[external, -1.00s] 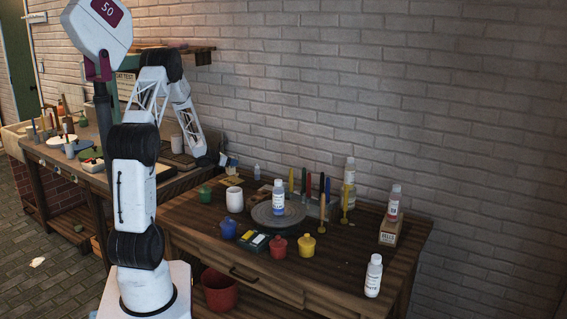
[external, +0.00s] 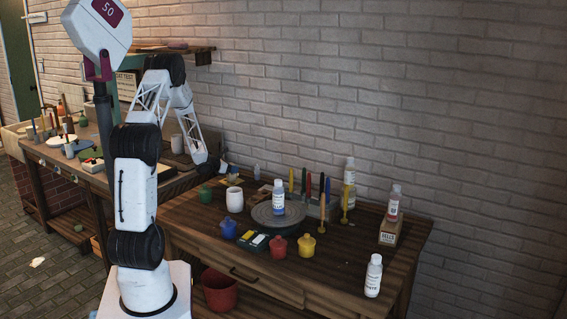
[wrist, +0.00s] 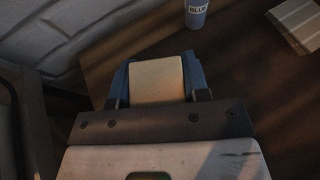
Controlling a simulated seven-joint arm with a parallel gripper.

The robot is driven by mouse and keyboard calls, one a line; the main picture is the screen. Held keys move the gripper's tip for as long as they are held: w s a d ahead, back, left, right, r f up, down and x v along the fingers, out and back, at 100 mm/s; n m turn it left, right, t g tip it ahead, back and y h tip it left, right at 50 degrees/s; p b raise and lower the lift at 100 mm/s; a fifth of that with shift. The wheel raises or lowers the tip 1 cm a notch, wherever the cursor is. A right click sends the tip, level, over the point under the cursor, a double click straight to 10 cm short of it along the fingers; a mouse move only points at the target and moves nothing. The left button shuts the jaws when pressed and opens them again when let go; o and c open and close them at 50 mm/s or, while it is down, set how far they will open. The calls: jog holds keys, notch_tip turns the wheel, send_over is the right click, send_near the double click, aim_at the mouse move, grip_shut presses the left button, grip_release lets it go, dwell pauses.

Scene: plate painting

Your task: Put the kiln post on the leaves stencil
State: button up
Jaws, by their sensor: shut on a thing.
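My gripper (external: 225,168) is at the end of the arm, over the back left of the brown work table. In the wrist view my gripper (wrist: 158,85) has its blue fingers shut on a pale beige block, the kiln post (wrist: 157,80), one finger on each side. The post is very small in the external view. I cannot make out the leaves stencil for sure in either view. The gap below the held post is hidden in the wrist view.
A white cup (external: 235,200), a green pot (external: 205,194) and a blue pot (external: 228,229) stand near my gripper. A bottle (external: 278,197) stands on the round turntable (external: 265,217). The wrist view shows a blue-labelled bottle (wrist: 197,12) ahead.

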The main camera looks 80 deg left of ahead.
jog(key=shift+f, duration=0.15)
jog(key=o, duration=1.1)
jog(key=shift+r, duration=0.2)
jog(key=v, duration=1.2)
jog(key=shift+d, duration=0.1)
jog(key=shift+w, duration=0.1)
